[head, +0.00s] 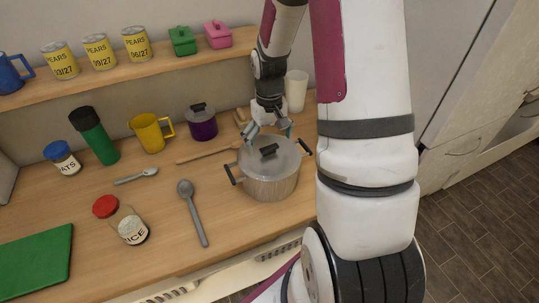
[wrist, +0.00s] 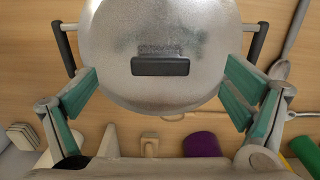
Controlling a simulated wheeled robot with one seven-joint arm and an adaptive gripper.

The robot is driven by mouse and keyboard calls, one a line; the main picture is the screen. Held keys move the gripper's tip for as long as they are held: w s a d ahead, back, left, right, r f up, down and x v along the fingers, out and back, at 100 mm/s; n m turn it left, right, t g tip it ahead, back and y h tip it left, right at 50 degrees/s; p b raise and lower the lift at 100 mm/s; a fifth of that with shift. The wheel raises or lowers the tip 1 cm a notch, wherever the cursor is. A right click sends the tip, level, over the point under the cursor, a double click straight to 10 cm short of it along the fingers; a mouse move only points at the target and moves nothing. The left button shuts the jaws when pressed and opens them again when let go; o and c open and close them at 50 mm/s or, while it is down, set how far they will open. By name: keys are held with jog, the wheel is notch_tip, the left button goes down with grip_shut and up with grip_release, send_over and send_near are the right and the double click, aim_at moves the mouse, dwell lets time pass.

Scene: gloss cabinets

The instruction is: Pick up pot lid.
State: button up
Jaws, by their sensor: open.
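The pot lid (head: 284,149) is a pale grey, glassy disc with a black knob, lying on a metal pot (head: 268,184) with dark side handles. In the wrist view the lid (wrist: 158,30) fills the upper middle, and its dark rectangular knob (wrist: 160,66) lies between and a little beyond my fingers. My gripper (head: 268,129) is at the far edge of the pot. In the wrist view my gripper (wrist: 160,95) is wide open, with green finger pads on either side of the lid's near edge. Nothing is held.
A shelf (head: 120,73) with cans runs along the back. The counter's front left holds a green board (head: 37,262).

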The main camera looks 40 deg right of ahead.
aim_at(269, 153)
jog(key=shift+f, duration=1.45)
jog(key=shift+c, duration=0.6)
jog(key=c, duration=1.9)
jog(key=shift+r, duration=0.1)
